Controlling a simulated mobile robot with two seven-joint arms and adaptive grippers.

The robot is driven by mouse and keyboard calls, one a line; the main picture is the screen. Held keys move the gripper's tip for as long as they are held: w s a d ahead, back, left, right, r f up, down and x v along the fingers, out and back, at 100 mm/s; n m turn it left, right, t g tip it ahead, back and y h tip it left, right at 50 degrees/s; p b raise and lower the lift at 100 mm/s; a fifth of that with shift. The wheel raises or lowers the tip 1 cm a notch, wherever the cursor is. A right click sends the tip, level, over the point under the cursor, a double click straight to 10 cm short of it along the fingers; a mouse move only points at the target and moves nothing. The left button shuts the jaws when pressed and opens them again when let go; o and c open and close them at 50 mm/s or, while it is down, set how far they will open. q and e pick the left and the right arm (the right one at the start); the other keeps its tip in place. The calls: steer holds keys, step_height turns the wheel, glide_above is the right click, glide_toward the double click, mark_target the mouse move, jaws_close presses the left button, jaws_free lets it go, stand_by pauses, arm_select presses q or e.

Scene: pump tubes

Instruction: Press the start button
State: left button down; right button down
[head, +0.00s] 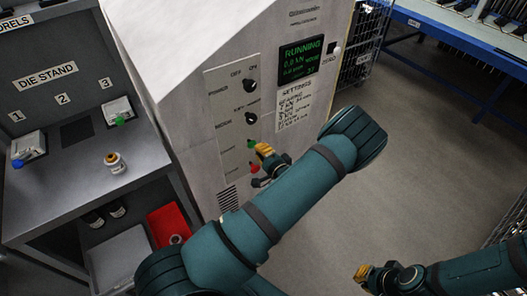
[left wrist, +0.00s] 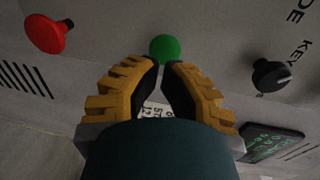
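The green start button (head: 251,143) is on the grey machine's control panel, above the red button (head: 254,168). My left gripper (head: 264,150) is right at the green button in the head view. In the left wrist view, the green button (left wrist: 165,48) is just beyond the left fingertips (left wrist: 161,65), which are drawn together with nothing held between them. I cannot tell whether they touch it. The machine's display (head: 300,58) reads RUNNING in green letters. My right gripper (head: 365,271) is low at the right, away from the panel; its finger opening is unclear.
The panel has several black knobs (head: 249,86) above the buttons. The red button (left wrist: 45,34) is left of the fingers in the left wrist view. Open floor (head: 420,130) lies to the right.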

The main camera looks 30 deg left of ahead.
arm_select(q)
steer(key=v, duration=1)
steer(key=shift+p, duration=0.45)
steer(key=s+d+f+n+g+h, duration=0.2)
steer(key=s+d+f+n+h, duration=0.15)
steer(key=d+f+h, duration=0.45)
steer(key=s+d+r+n+g+h, duration=0.3)
steer(key=s+d+h, duration=0.5)
steer(key=s+h, duration=0.2)
steer(key=shift+s+d+h, duration=0.35)
steer(key=shift+s+h, duration=0.05)
steer(key=shift+h, duration=0.1)
steer(key=shift+r, duration=0.15)
